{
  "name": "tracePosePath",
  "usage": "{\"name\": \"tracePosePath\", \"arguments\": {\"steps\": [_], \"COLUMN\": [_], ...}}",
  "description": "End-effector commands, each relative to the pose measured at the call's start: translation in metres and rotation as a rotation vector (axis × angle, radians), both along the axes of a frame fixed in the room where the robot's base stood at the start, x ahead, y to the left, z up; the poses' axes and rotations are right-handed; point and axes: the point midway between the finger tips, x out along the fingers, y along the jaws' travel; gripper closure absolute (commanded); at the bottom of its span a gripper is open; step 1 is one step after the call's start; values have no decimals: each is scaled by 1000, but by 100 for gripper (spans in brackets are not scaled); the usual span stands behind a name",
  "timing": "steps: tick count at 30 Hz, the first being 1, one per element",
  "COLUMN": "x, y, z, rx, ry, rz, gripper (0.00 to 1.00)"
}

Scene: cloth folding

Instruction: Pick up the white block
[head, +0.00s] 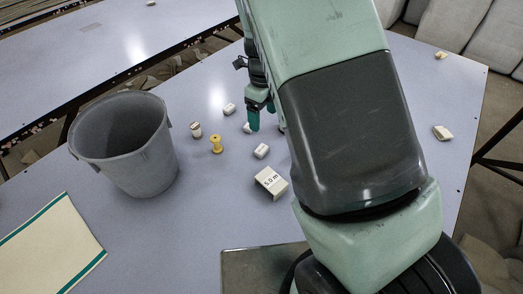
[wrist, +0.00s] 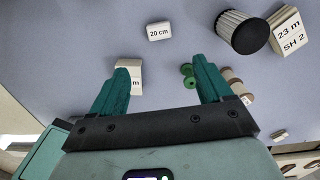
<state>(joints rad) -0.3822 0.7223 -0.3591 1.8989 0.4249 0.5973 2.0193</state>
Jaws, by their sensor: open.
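Several white blocks lie on the table, and I cannot tell which one the task means. In the wrist view, a white block marked "20 cm" (wrist: 159,31) lies ahead of my gripper (wrist: 164,70), apart from it. Another white block (wrist: 133,75) is partly hidden behind the left finger. A larger block marked "23 m SH 2" (wrist: 287,31) is at the upper right. In the head view, white blocks lie near my gripper (head: 258,112), including a small one (head: 261,151) and a larger marked one (head: 271,182).
A grey bin (head: 125,145) stands on the left of the table. A yellow spool (head: 216,144) and a small jar-like item (head: 196,129) stand beside it. A cream mat with green edges (head: 48,245) lies front left.

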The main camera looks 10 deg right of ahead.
Motion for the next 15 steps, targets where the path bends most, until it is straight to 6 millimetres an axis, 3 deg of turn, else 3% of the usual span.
{"name": "tracePosePath", "arguments": {"steps": [3, 15], "x": [0, 0], "y": [0, 1], "z": [-28, -85], "rx": [0, 1], "ry": [3, -1], "rz": [0, 1], "gripper": [21, 21]}}
